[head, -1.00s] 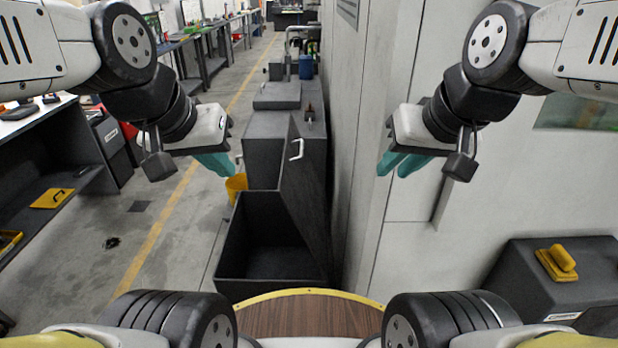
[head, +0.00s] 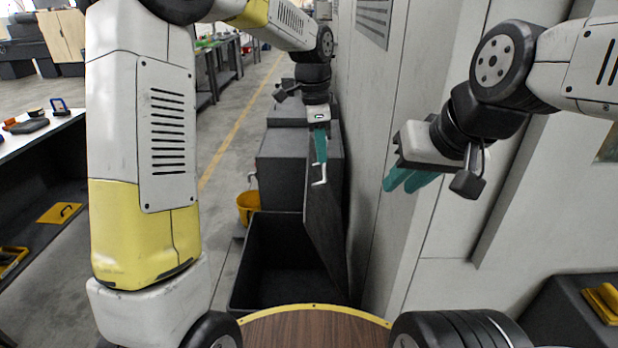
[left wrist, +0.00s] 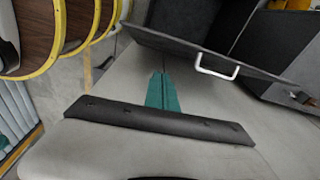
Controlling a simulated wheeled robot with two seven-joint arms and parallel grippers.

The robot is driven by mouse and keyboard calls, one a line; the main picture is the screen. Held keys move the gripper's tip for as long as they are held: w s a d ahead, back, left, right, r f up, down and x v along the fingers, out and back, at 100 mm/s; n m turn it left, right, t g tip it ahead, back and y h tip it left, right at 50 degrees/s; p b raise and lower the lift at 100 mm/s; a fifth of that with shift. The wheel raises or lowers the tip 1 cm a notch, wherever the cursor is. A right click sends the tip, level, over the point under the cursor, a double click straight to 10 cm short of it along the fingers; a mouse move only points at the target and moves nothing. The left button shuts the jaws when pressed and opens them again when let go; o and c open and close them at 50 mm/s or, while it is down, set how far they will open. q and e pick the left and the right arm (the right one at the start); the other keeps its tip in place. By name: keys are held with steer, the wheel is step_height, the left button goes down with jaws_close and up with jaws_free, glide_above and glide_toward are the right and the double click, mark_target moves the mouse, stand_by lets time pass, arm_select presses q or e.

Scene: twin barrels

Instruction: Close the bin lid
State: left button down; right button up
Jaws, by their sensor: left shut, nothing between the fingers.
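The bin (head: 243,290) is a dark grey open-topped box in front of me. Its lid (head: 322,235) stands open, nearly upright along the bin's right side, by the wall. A white handle (head: 319,176) is near the lid's upper edge. My left gripper (head: 320,160) is shut and empty, with its teal fingertips near the handle; I cannot tell whether they touch the lid. In the left wrist view the closed fingertips (left wrist: 162,78) are beside the lid, apart from the handle (left wrist: 217,66). My right gripper (head: 408,183) is open and empty, right of the lid.
A second dark bin (head: 283,165) stands behind the open one. A yellow bucket (head: 248,207) is on the floor to its left. The grey wall (head: 395,120) is close on the right.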

arm_select(q)
steer(key=w+f, duration=0.1)
steer(key=f, duration=0.1)
glide_above(313, 207)
steer(key=d, duration=0.1)
steer(key=shift+m, duration=0.4)
step_height(313, 207, down, 10)
steer(key=shift+s+f, duration=0.1)
steer(key=shift+s, duration=0.05)
steer(key=shift+a+f, duration=0.2)
steer(key=shift+a, duration=0.3)
